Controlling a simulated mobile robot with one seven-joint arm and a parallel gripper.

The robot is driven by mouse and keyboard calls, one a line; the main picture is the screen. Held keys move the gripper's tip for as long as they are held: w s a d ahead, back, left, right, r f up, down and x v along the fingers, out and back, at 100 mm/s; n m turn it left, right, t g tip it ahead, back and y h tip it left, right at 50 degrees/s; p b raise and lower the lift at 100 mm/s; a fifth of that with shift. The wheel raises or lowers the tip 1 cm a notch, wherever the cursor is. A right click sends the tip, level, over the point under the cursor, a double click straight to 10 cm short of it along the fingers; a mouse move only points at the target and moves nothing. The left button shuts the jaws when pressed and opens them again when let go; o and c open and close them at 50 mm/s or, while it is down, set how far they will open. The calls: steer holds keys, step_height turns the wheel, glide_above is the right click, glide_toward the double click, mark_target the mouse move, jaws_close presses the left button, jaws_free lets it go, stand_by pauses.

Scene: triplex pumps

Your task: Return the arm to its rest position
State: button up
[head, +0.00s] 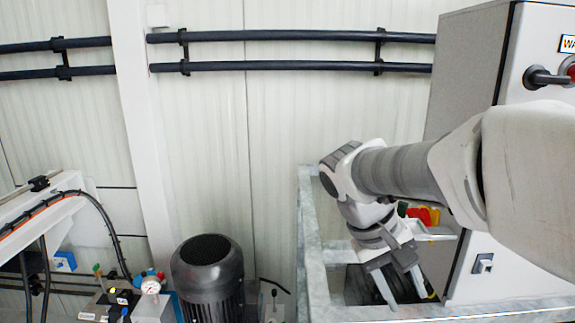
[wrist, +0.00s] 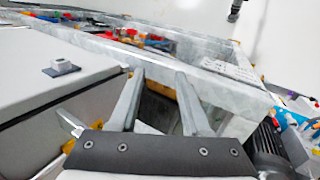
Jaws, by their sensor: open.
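My arm reaches in from the right edge of the head view, with its forearm bent down. My gripper (head: 404,299) hangs at its end, fingers pointing down, over the space inside a grey metal frame (head: 312,252). The two fingers are apart with nothing seen between them. In the wrist view my gripper (wrist: 161,78) also shows open and empty, its fingertips near a beam of the frame (wrist: 115,52). I cannot tell whether they touch it.
A grey cabinet (head: 469,90) with a rotary switch (head: 546,77) stands at the right, close to my arm. A black motor (head: 208,275) and a pressure gauge (head: 151,286) are at lower left. Pipes (head: 290,66) run along the wall. Red and yellow parts (head: 424,214) sit behind my gripper.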

steer(key=s+a+t+y, duration=0.3)
steer(key=s+t+y, duration=0.2)
steer(key=s, duration=0.4)
steer(key=shift+m+t, duration=0.4)
steer(key=r+p, duration=0.3)
steer(key=a+r+p, duration=0.1)
steer(key=p, duration=0.1)
steer(key=shift+s+r, duration=0.25)
steer(key=shift+r, duration=0.05)
